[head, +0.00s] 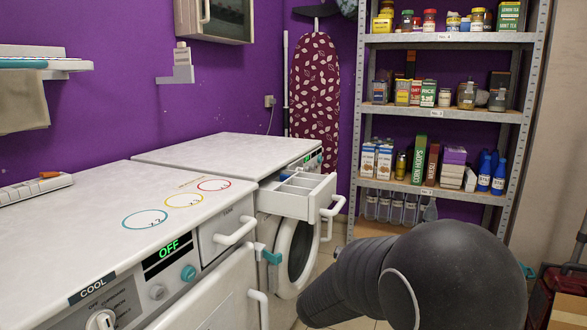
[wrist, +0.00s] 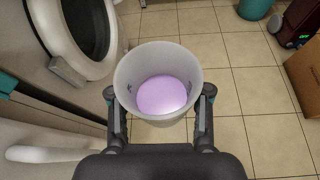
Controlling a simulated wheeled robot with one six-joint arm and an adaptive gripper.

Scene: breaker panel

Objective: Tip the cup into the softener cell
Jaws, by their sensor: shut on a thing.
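My gripper (wrist: 159,97) is shut on a pale, translucent cup (wrist: 126,80), with a finger on each side. The cup's open mouth faces the wrist camera, and pink-purple liquid (wrist: 162,95) lies inside it. The cup is over the tiled floor, to the right of a round washer door. In the head view my dark arm fills the lower right, and neither cup nor gripper shows. A white detergent drawer (head: 318,205) is pulled out of the far machine. It has divided cells with some blue inside (head: 287,175); I cannot tell which cell is the softener one.
The round washer door (head: 296,250) stands below the drawer, and its rim also shows in the wrist view (wrist: 118,40). The near machine (head: 100,215) has white handles sticking out and an OFF display. A stocked shelf (head: 455,120) stands behind. Tiled floor (wrist: 255,95) is open to the cup's right.

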